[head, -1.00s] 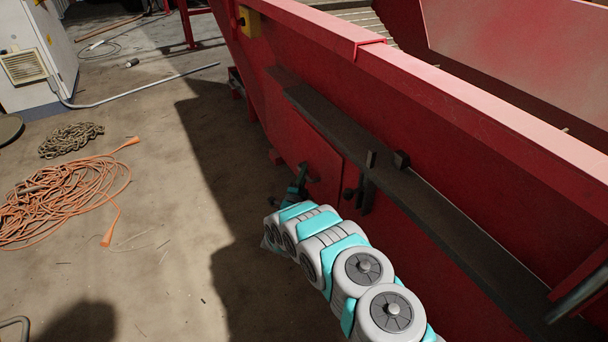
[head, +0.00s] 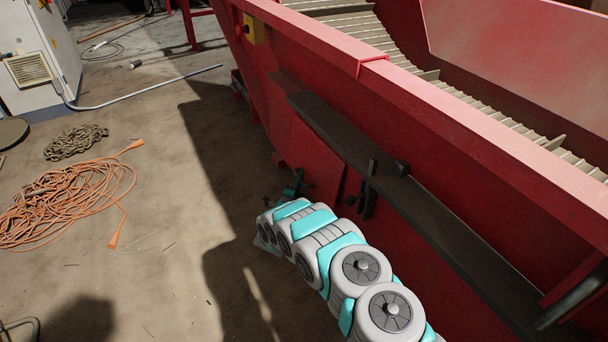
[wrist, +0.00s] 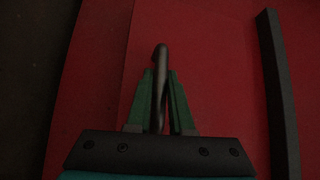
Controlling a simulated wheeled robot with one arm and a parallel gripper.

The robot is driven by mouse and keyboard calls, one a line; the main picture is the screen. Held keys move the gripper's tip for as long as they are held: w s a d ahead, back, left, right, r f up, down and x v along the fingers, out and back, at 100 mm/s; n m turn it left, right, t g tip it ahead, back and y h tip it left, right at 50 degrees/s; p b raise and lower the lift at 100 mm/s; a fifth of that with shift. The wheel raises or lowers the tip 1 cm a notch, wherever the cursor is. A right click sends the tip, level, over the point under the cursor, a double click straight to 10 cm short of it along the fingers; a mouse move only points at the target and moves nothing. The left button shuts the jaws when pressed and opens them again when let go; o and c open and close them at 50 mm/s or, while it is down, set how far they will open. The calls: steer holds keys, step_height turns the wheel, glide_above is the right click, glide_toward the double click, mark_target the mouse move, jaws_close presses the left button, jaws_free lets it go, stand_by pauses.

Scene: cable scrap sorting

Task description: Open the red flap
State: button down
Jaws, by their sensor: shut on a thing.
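The red flap (head: 314,163) is a panel low on the side of the red machine (head: 330,95). It stands out a little from the wall, with a dark gap along its right edge. My gripper (head: 296,184) is at the flap's lower front, partly hidden by my arm. In the wrist view my gripper (wrist: 160,92) has its green fingers closed on a dark curved handle (wrist: 161,56) in front of a red surface. A dark upright bar (wrist: 278,90) stands to the right in that view.
A dark ledge (head: 420,205) runs along the machine above the flap. A dark latch post (head: 370,188) is just right of the flap. Orange cable (head: 65,205) and a chain (head: 76,142) lie on the floor at left. Bare floor (head: 180,220) lies between cable and machine.

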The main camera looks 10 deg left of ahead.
steer(key=s+a+r+m+g+y+p, duration=0.4)
steer(key=s+a+r+m+g, duration=0.2)
steer(key=a+r, duration=0.3)
steer(key=shift+r+p, duration=0.35)
steer(key=shift+r, duration=1.45)
steer(key=c, duration=0.8)
jaws_free()
steer(key=shift+f, duration=0.1)
steer(key=shift+g, duration=0.3)
steer(key=b+v, duration=0.1)
steer(key=v, duration=0.6)
steer(key=shift+s, duration=0.35)
